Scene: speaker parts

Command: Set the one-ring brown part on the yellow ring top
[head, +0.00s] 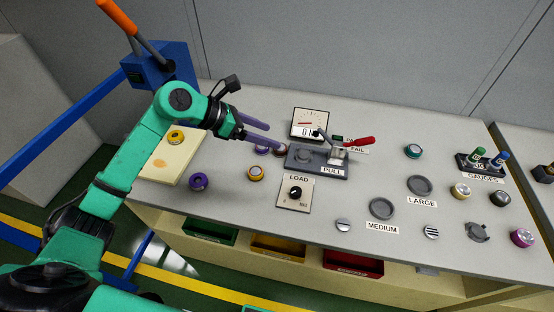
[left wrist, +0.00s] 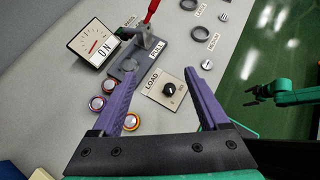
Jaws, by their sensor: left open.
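My left gripper (head: 262,132) is open and empty over the bench, left of the test fixture; its purple fingers also show spread in the left wrist view (left wrist: 160,85). A round part with a yellow-orange ring (head: 256,173) stands on the bench below the fingers; it shows beside the left finger in the wrist view (left wrist: 132,122). A yellow-topped part (head: 176,136) sits on the cream mat (head: 185,160). Two small reddish-purple parts (left wrist: 97,103) stand near the fixture, partly hidden by the fingers in the head view. I cannot tell which is the one-ring brown part. My right gripper (left wrist: 257,93) is small at the right.
A grey fixture (head: 320,168) with a red-handled clamp (head: 358,142) stands mid-bench, with a meter (head: 310,122) behind and a LOAD dial (head: 296,193) in front. A purple part (head: 198,181) stands at left. Several parts and grey rings occupy the right side.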

